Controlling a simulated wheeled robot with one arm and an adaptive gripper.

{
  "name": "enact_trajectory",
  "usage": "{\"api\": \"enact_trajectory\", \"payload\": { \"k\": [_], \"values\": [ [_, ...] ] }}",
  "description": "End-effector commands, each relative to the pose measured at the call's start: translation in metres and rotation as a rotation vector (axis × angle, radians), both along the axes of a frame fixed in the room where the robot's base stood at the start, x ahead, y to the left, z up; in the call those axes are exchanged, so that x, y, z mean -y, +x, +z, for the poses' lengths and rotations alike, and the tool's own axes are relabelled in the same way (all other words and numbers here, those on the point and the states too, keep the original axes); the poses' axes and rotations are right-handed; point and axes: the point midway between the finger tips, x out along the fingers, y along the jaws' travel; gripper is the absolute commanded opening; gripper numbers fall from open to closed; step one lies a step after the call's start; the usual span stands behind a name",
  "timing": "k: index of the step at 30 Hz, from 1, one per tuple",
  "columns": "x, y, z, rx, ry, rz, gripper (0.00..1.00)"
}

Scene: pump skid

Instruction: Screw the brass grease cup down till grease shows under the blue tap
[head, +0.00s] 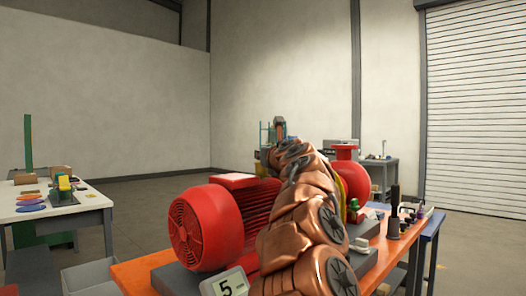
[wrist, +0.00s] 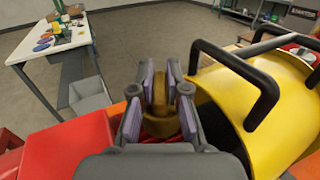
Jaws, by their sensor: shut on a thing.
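In the wrist view my gripper (wrist: 160,88) is shut on the brass grease cup (wrist: 159,98), a rounded brown-gold piece between the finger pads. The fingers cover part of the cup, and its lower end and seat are hidden. In the head view my copper-coloured arm stands in front of that spot and hides the cup. I cannot make out the blue tap or any grease in either view.
A yellow guard with black handles (wrist: 237,85) is close right of my gripper. A red box (wrist: 54,148) is at left. The red motor (head: 222,225) sits on an orange base (head: 140,272). A white table (head: 62,212) stands at left, with open floor behind.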

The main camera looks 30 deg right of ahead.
Motion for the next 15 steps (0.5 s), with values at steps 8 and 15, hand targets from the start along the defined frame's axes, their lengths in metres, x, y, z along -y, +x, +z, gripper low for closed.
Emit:
{"api": "enact_trajectory", "payload": {
  "k": [8,15],
  "values": [
    [-0.0012,0.0001,0.0041,0.001,-0.002,-0.105,0.0],
    [-0.0001,-0.0002,0.0021,0.002,0.0,-0.15,0.0]
  ]
}}
